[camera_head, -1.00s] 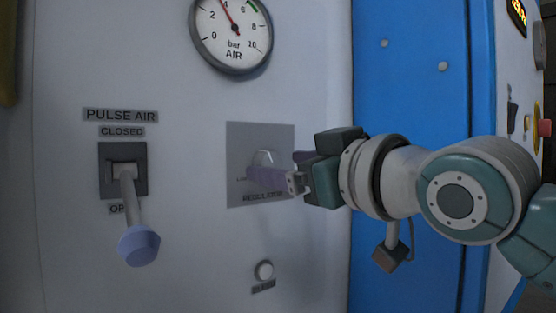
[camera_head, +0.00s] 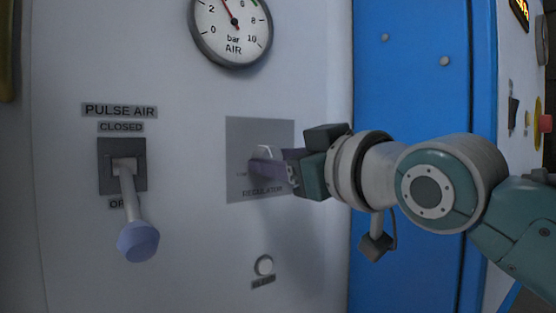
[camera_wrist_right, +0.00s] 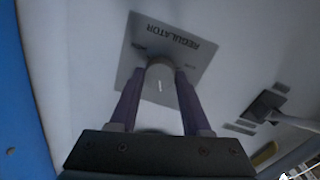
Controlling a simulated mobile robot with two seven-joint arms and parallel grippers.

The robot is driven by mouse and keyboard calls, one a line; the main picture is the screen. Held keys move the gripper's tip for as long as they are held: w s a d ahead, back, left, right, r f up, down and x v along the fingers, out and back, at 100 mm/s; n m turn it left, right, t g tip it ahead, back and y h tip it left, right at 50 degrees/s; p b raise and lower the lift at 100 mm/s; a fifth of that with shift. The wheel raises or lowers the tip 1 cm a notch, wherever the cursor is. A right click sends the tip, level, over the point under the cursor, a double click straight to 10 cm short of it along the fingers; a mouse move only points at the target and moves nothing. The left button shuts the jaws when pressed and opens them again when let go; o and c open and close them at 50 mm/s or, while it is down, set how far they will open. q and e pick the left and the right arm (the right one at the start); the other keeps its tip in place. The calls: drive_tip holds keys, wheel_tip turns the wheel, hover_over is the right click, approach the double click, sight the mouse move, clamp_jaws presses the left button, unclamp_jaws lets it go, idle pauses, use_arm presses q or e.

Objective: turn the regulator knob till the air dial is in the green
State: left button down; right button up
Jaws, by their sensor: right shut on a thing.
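The air dial (camera_head: 232,36) is a round white gauge marked "bar AIR" at the top of the head view, its top cut off. Its needle points up and left, short of the small green band (camera_head: 254,3) on the upper right. The regulator knob (camera_head: 265,152) is pale grey on a grey plate (camera_head: 242,135) below the dial. My right gripper (camera_head: 262,167) is shut on the knob. In the right wrist view the purple fingers (camera_wrist_right: 158,88) sit on either side of the knob (camera_wrist_right: 160,74). My left gripper is not in view.
A "PULSE AIR" lever (camera_head: 130,195) with a blue knob (camera_head: 138,241) sticks out left of the plate. A small round button (camera_head: 264,265) sits below the plate. A blue panel (camera_head: 410,90) stands to the right, behind my right arm.

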clamp_jaws()
drive_tip(key=shift+r+m+p, duration=0.15)
drive_tip(key=shift+m+p, duration=1.1)
drive_tip(key=shift+m, duration=0.15)
drive_tip(key=m+p, duration=0.2)
drive_tip(key=m, duration=0.1)
drive_tip(key=shift+m, duration=0.3)
drive_tip(key=m+p, duration=0.2)
drive_tip(key=m, duration=0.2)
drive_tip(key=shift+g, duration=0.4)
drive_tip(key=shift+m+p, duration=0.6)
drive_tip(key=shift+m, duration=1.7)
